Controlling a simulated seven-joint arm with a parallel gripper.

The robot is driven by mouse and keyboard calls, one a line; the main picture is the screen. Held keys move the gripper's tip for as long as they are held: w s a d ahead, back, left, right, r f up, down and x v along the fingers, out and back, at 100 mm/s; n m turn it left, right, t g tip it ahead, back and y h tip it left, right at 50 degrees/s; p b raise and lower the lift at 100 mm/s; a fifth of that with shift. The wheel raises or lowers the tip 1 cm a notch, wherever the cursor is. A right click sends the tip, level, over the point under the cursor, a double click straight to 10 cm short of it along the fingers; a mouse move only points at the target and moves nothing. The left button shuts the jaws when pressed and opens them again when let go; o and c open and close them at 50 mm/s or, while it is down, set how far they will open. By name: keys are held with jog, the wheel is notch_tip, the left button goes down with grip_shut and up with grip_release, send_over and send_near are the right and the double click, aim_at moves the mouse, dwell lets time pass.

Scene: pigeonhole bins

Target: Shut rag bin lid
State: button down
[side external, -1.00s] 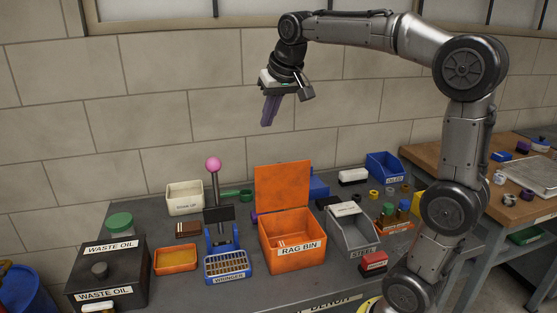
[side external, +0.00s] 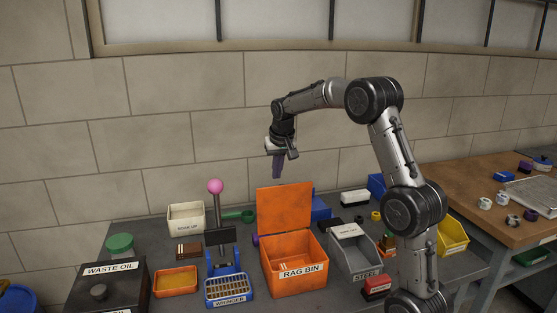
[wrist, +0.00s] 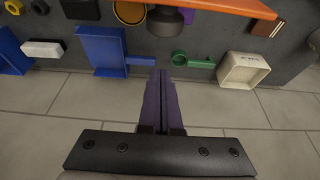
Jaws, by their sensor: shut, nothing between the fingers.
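The orange rag bin (side external: 297,276) stands on the bench with its label facing front. Its hinged lid (side external: 284,211) is up, standing roughly upright at the back of the bin, so the bin is open. My gripper (side external: 277,177) has purple fingers, shut and empty, pointing down just above the lid's top edge and seemingly behind it. In the wrist view the closed fingers (wrist: 162,75) point toward the bench's back edge. An orange panel edge (wrist: 225,6), apparently the lid, crosses the top, apart from the fingers.
A blue wringer (side external: 228,286) with a pink-knobbed lever (side external: 215,187) stands left of the bin. A grey steel bin (side external: 354,254) stands close on the right. The wall is behind.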

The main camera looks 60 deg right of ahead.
jog(key=shift+s+a+f, duration=0.3)
jog(key=shift+s+a, duration=0.35)
jog(key=shift+s+a+f, duration=0.3)
jog(key=shift+s+a, duration=0.3)
jog(key=shift+s, duration=0.05)
jog(key=shift+s+a+r+t+h, duration=0.2)
jog(key=shift+s+a+t+h, duration=0.4)
jog(key=shift+s+a, duration=0.45)
jog(key=shift+a, duration=0.05)
jog(key=s+a+f, duration=0.2)
jog(key=s+a, duration=0.4)
jog(key=shift+s+a, duration=0.2)
jog(key=shift+a, duration=0.05)
